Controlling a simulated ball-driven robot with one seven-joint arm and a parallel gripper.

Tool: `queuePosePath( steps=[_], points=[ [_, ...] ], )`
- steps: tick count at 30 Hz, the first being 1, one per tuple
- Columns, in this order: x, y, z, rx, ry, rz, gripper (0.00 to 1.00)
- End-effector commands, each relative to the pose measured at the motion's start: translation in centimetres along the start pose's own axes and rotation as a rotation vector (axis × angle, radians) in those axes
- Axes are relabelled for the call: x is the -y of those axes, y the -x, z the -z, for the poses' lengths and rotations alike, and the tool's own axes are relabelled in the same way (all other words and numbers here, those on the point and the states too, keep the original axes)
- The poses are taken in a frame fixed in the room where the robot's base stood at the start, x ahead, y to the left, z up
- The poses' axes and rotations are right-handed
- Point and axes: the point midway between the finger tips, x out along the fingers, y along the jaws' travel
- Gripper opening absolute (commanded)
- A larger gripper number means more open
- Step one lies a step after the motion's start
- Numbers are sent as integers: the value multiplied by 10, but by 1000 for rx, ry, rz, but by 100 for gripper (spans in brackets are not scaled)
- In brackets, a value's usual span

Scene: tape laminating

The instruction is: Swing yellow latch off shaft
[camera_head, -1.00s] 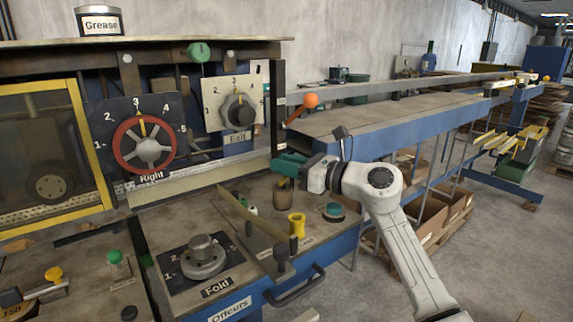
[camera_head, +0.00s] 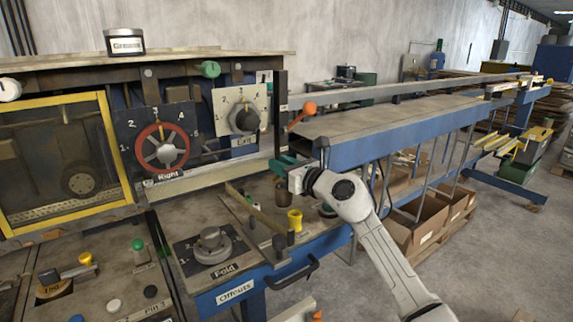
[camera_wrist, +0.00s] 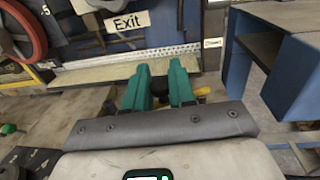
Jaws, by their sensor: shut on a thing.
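My gripper (camera_head: 284,167), with green fingers, is over the bench at the near end of the blue conveyor frame. In the wrist view its fingers (camera_wrist: 160,88) sit close on either side of a dark brown piece (camera_wrist: 159,87), mostly hidden between them. In the head view a brown upright piece (camera_head: 282,187) stands right under the fingers. A yellow cup-shaped part (camera_head: 295,219) stands on the bench just below and right of it. A bit of yellow (camera_wrist: 203,91) shows beside the right finger. I cannot tell which yellow part is the latch; no shaft shows clearly.
An orange-knobbed lever (camera_head: 308,108) rises above my gripper, beside a dark upright post (camera_head: 281,112). The Fold dial (camera_head: 212,246), a black handle (camera_head: 292,281) and a long flat bar (camera_head: 245,212) are in front. The Exit dial (camera_head: 243,118) is behind left.

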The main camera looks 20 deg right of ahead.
Motion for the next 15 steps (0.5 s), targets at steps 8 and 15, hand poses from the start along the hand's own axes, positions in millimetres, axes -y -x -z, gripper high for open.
queuePosePath(
  steps=[8, 15],
  points=[
    [2, -3, -4, -1, -2, 67, 0],
    [1, -4, 0, 1, 0, 95, 0]
  ],
)
